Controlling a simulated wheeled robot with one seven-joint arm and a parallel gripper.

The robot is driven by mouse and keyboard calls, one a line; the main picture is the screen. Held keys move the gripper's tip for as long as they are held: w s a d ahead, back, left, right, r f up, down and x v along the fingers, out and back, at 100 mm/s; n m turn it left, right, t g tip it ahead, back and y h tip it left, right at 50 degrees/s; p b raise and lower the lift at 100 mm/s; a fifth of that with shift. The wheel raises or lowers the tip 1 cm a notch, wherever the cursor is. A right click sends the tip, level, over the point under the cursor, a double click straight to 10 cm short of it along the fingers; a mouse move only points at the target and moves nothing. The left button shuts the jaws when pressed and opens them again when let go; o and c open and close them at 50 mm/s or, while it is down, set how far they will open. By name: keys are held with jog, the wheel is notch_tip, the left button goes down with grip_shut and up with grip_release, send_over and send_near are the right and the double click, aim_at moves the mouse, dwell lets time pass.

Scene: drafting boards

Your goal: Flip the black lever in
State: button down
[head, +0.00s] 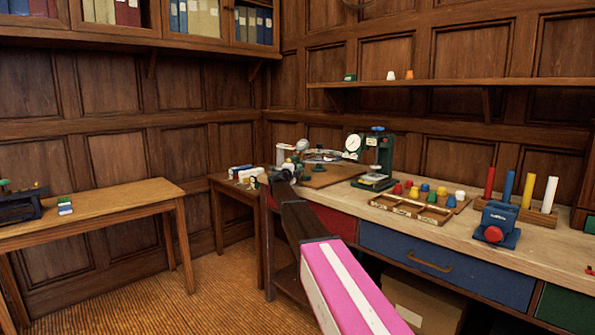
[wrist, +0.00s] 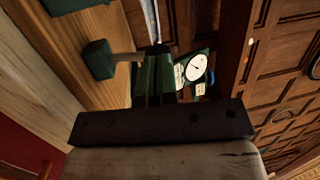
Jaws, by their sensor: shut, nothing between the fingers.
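I cannot make out the black lever for certain in either view. My gripper (head: 284,172) is at the far left end of the workbench in the head view, with its fingers hard to make out. In the wrist view my gripper (wrist: 155,62) has its dark fingers together and empty. Close to the left of the fingers is a dark green block (wrist: 97,60) on a pale rod. Beyond the fingers is a white-faced dial (wrist: 195,68). The green dial stand (head: 374,155) is on the bench right of my gripper. My arm hides part of the bench front.
The workbench (head: 450,232) holds a wooden tray (head: 408,208) with coloured pieces behind it, a blue device with a red knob (head: 500,225), and coloured cylinders in a rack (head: 535,215). A side table (head: 110,208) stands at left. Floor (head: 190,290) between is clear.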

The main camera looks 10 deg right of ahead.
aim_at(307, 176)
jog(key=shift+g+y, duration=0.7)
jog(key=shift+g, duration=0.1)
jog(key=shift+w+d+r, duration=0.6)
jog(key=shift+w+d, duration=0.05)
jog(key=shift+d, duration=0.25)
jog(key=shift+w+d+r, duration=0.6)
jog(key=shift+w+d, duration=0.05)
jog(key=shift+d, duration=0.2)
jog(key=shift+x, duration=1)
jog(key=shift+s+d+r, duration=0.1)
jog(key=shift+d, duration=0.15)
jog(key=shift+s+r, duration=0.15)
jog(key=s+a+r, duration=0.7)
jog(key=s+r, duration=0.1)
jog(key=shift+s+a, duration=0.2)
jog(key=shift+f, duration=0.1)
